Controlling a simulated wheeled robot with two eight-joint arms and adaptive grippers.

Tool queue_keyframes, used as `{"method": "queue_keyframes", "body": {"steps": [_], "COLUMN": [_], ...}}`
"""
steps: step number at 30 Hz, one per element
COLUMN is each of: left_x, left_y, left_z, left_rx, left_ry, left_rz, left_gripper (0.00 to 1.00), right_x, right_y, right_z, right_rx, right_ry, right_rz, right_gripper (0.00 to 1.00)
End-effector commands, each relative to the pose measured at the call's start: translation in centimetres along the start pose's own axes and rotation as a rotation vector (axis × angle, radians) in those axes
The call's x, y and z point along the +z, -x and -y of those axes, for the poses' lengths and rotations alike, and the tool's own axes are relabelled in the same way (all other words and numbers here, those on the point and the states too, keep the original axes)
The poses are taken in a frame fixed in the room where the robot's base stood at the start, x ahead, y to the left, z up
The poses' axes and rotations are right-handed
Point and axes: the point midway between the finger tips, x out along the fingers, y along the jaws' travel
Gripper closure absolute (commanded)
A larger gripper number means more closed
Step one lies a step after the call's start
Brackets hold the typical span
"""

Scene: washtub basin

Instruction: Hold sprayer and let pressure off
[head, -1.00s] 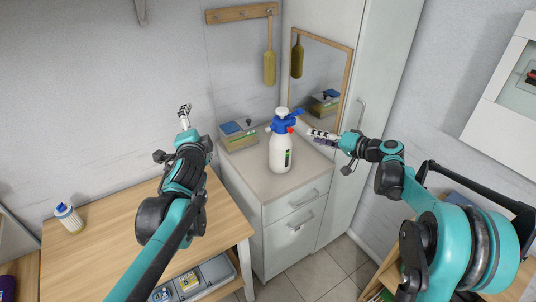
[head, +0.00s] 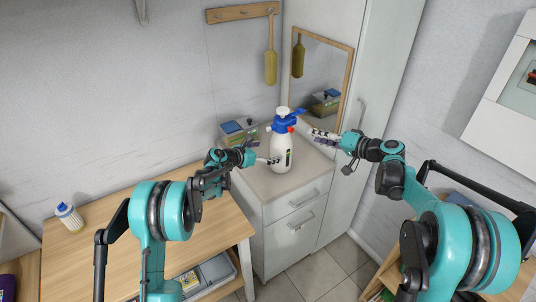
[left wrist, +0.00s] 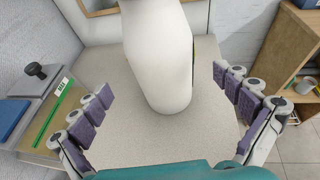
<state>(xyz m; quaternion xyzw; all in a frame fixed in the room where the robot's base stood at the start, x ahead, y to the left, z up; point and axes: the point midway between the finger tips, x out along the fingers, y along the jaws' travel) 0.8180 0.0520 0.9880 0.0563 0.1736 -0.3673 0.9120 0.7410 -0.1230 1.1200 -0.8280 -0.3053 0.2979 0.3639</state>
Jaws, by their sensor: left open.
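The sprayer (head: 281,150) stands upright on the cabinet top (head: 262,186), with a white bottle and a blue head. Its white body (left wrist: 158,55) also fills the middle of the left wrist view. My left gripper (head: 270,160) is at the left side of the bottle. In the left wrist view my left gripper (left wrist: 163,90) is open, its purple-padded fingers spread to either side of the bottle with gaps. My right gripper (head: 312,133) is at the right of the sprayer, near its blue head; whether its fingers are open is too small to tell.
A box with a blue top (head: 238,132) sits behind on the cabinet, left of the sprayer. A mirror (head: 318,80) leans at the back. A wooden table (head: 110,230) with a blue-capped bottle (head: 69,217) is at left. The cabinet's front right top is clear.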

Motion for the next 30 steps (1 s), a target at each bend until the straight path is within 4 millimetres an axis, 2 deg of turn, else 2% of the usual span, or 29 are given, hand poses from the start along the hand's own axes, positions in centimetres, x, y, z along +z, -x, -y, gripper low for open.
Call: {"method": "queue_keyframes", "body": {"steps": [4,18,29,30], "left_x": [-1.3,-1.4,-1.4,-1.4], "left_y": [-1.0,-7.5,-8.2,-8.2], "left_z": [0.1,0.1,0.1,0.1], "left_rx": [-0.016,-0.016,-0.014,-0.014], "left_ry": [-0.034,-0.033,-0.031,-0.031], "left_rz": [-0.028,-0.028,-0.027,-0.027], "left_gripper": [0.00,0.00,0.00,0.03], "right_x": [0.0,0.0,0.0,0.0], "right_y": [0.0,0.0,0.0,0.0], "right_z": [0.0,0.0,0.0,0.0], "right_rx": [0.000,0.000,0.000,0.000], "right_ry": [0.000,0.000,0.000,0.000], "right_rz": [0.000,0.000,0.000,0.000], "right_gripper": [0.66,0.66,0.66,0.66]}}
